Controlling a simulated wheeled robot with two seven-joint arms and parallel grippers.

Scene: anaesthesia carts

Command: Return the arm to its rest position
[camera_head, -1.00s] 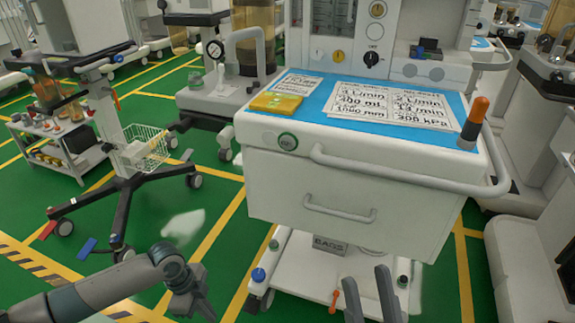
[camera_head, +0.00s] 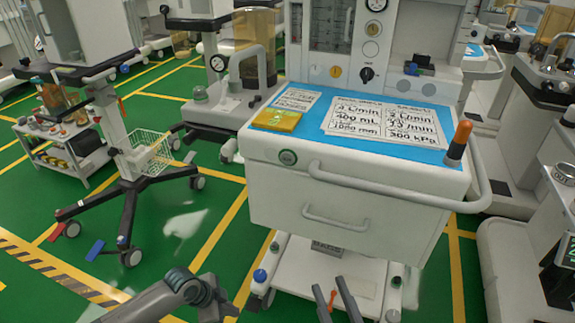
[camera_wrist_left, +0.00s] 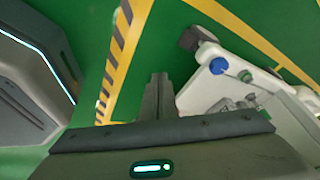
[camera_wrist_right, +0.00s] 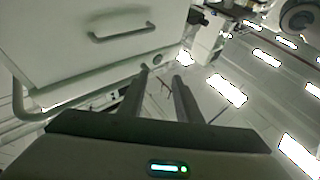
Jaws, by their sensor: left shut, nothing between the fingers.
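My left gripper (camera_head: 212,314) is low at the bottom of the head view, left of the cart's base and partly cut off by the frame edge. In the left wrist view its fingers (camera_wrist_left: 158,92) are together with nothing between them, above the green floor. My right gripper (camera_head: 337,300) shows only its fingers in the head view, in front of the cart's lower shelf. In the right wrist view its two fingers (camera_wrist_right: 158,95) are apart, with an empty gap. The anaesthesia cart (camera_head: 350,190) stands in front, its drawer closed.
On the cart's blue top lie a yellow packet (camera_head: 277,120) and printed cards (camera_head: 388,121); an orange-tipped post (camera_head: 458,143) stands at the corner. A rail (camera_head: 400,188) juts from the front. A wheeled stand with a wire basket (camera_head: 150,153) is left. Green floor between is open.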

